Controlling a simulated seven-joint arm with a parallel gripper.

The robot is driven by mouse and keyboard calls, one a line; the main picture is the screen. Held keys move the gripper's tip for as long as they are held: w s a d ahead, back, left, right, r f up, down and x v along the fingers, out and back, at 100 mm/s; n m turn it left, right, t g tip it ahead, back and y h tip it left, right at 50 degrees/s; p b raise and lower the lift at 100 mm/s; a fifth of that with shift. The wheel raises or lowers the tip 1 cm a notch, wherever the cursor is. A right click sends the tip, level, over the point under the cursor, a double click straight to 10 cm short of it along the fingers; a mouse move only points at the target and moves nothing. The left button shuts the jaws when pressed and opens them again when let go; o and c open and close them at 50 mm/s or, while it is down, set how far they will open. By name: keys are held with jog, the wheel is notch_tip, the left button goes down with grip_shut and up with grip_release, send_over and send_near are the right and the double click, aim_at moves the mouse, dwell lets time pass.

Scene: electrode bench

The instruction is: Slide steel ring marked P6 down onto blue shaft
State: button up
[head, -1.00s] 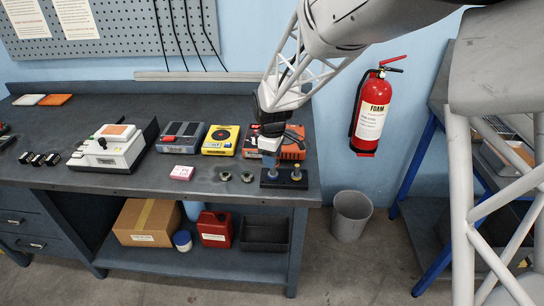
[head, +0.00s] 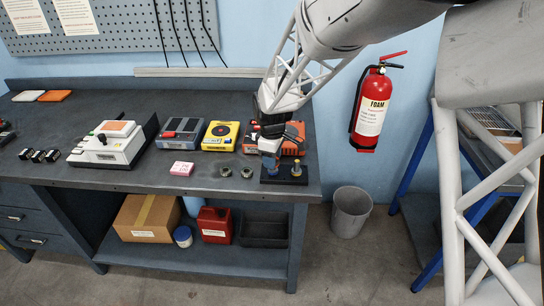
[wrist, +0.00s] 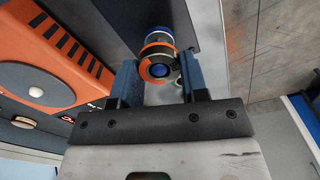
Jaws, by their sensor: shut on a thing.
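My gripper (head: 270,156) is over the black two-shaft base (head: 285,180), at the blue shaft (head: 273,171). In the wrist view my gripper (wrist: 158,82) is shut on a ring (wrist: 147,58) with an orange band, held between its two fingertips. The blue shaft's round end (wrist: 160,70) shows inside the ring's opening. The frames do not show clearly how far down the shaft the ring is. A P6 marking cannot be read. The yellow shaft (head: 296,170) stands bare to the right on the same base.
Two loose rings (head: 225,172) (head: 247,172) lie on the bench left of the base. The bench's front edge is near.

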jog(key=o, duration=1.5)
jog(key=shift+o, duration=0.2)
jog(key=shift+r, duration=3.5)
